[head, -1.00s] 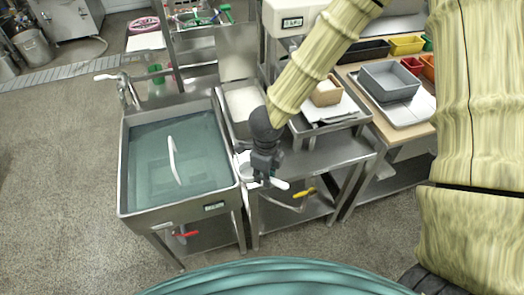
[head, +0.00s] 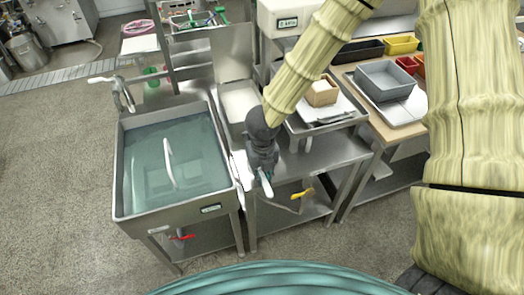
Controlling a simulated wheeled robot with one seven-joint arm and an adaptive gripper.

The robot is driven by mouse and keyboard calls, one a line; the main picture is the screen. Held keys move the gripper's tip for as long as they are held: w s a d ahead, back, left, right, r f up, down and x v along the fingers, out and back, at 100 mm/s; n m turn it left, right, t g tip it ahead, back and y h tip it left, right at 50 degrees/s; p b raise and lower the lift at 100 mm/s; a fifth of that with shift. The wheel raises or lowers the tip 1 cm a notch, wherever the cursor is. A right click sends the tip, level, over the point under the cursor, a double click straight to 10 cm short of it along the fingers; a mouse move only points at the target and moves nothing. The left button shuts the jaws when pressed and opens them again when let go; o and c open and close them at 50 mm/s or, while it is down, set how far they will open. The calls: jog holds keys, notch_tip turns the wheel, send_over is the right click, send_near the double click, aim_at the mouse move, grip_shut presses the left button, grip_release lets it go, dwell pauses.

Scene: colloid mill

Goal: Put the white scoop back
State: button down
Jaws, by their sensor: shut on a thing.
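My gripper (head: 263,168) is at the front edge of the steel stand, just right of the water-filled sink. It is shut on the white scoop (head: 240,168). A broad white part of the scoop shows left of the fingers, by the sink's right rim, and a narrow white end sticks out below them. The middle of the scoop is hidden by my gripper. A steel bin with white contents (head: 239,103) is behind my gripper, with its lid raised at the back.
The sink (head: 120,180) holds water and a long white curved item (head: 168,162). A yellow valve handle (head: 303,193) sits below the stand's front. A steel tray (head: 300,126) with a wooden box (head: 322,91) is to the right. A grey bin (head: 386,80) stands farther right.

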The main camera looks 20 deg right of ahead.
jog(key=w+d+p, duration=0.1)
jog(key=w, duration=0.2)
jog(key=w+d+p, duration=0.1)
jog(key=w, duration=0.3)
jog(key=w+d+f+p, duration=0.1)
jog(key=w, duration=0.3)
jog(key=shift+w+d, duration=0.1)
jog(key=shift+d, duration=0.1)
jog(key=shift+f+p, duration=0.65)
jog(key=shift+f, duration=1.2)
jog(key=shift+f, duration=0.15)
jog(key=c, duration=1.4)
grip_release()
jog(key=shift+w, duration=0.1)
notch_tip(320, 180, up, 12)
jog(key=shift+r+b, duration=0.2)
jog(key=shift+b, duration=0.55)
